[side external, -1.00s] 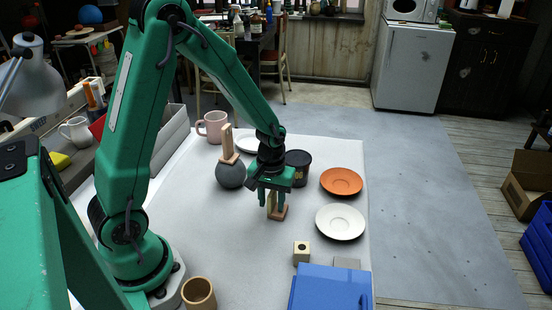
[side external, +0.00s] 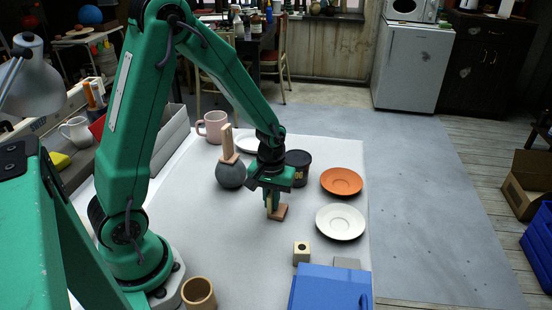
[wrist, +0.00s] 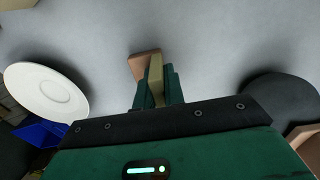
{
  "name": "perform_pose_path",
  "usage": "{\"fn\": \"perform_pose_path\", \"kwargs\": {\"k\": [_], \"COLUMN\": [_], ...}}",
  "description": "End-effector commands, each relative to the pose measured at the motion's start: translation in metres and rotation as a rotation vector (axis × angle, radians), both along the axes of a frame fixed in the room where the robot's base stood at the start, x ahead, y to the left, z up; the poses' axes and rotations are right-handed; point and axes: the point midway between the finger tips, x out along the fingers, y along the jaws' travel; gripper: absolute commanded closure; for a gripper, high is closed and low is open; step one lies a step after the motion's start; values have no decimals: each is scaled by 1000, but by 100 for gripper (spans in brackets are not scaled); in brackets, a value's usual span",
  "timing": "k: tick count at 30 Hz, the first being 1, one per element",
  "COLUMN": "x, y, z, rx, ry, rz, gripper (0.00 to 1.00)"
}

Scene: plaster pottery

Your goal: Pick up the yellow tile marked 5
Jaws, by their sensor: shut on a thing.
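My gripper (side external: 271,204) is low over the white table, its fingers pointing down. In the wrist view, its two green fingers (wrist: 156,90) are shut on a thin, pale yellow tile (wrist: 156,70) standing on edge between them. No number shows on it from here. In the side view only a sliver of the tile (side external: 269,205) shows beside the fingers. A flat reddish-brown piece (side external: 280,212) lies right beside it on the table, also visible in the wrist view (wrist: 141,62). I cannot tell whether the two touch, or whether the tile is off the table.
A grey round vase (side external: 230,175) stands left of my gripper, a dark cup (side external: 298,167) behind it. An orange plate (side external: 341,181) and a white plate (side external: 340,222) lie right.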

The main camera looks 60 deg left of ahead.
Motion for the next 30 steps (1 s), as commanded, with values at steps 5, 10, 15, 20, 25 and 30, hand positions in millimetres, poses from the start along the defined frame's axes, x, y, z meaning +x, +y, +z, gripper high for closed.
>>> {"fn": "perform_pose_path", "kwargs": {"k": [5,10,15,20,25,30], "x": [1,1,1,-9,-21,-33], "y": [0,0,0,-21,-49,-74], "z": [6,18,39,54,72,88], "rx": [0,1,1,0,0,-1], "ry": [-2,-4,-6,-4,-5,-4], "rz": [0,0,0,-7,-6,-6], "gripper": [100,100,100,100,100,100]}}
